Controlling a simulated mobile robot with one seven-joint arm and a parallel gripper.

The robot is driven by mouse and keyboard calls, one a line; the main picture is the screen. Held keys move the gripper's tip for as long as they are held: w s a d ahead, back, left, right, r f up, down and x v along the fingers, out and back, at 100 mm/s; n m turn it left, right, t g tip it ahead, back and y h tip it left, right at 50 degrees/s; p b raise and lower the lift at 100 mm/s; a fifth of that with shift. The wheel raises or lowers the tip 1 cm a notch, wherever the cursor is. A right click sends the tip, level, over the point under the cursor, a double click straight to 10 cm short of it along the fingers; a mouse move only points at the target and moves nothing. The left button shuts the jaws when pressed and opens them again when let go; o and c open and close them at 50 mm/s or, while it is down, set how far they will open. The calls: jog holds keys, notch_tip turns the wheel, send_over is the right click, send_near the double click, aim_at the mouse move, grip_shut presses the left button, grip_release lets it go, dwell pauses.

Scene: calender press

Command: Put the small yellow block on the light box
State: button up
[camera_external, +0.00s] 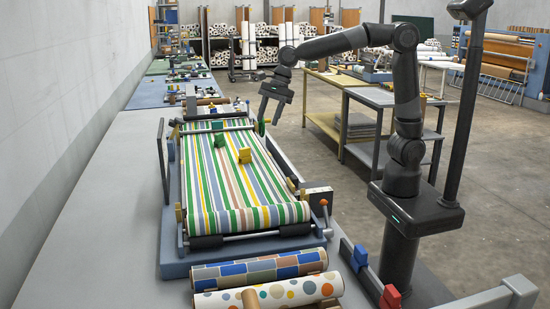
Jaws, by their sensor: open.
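A small yellow block (244,156) sits on the striped fabric (232,180) of the press, right of the middle of its width. A green block (219,140) is on the fabric behind it and to the left. My gripper (270,121) is open and empty, with its fingers pointing down. It hangs above the far right side of the press, behind and to the right of the yellow block and apart from it. A pale box with a dark panel (319,197) is at the press's near right corner. I cannot tell whether this is the light box.
A green handle-like part (261,128) stands at the press's right edge, near my gripper. A blue patterned roll (260,270) and a dotted roll (270,295) lie in front. A grey side table (385,97) stands behind my arm. The grey bench (100,220) is clear on the left.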

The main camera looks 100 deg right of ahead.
jog(key=s+a+f+n, duration=0.1)
jog(key=s+a+n, duration=0.1)
jog(key=s+n, duration=1.1)
jog(key=s+a+f+n+t+h, duration=0.1)
jog(key=s+a+f+n, duration=0.1)
jog(key=s+n, duration=1.2)
jog(key=shift+s+a+h, duration=0.3)
jog(key=shift+s+a, duration=0.4)
jog(key=shift+s, duration=0.2)
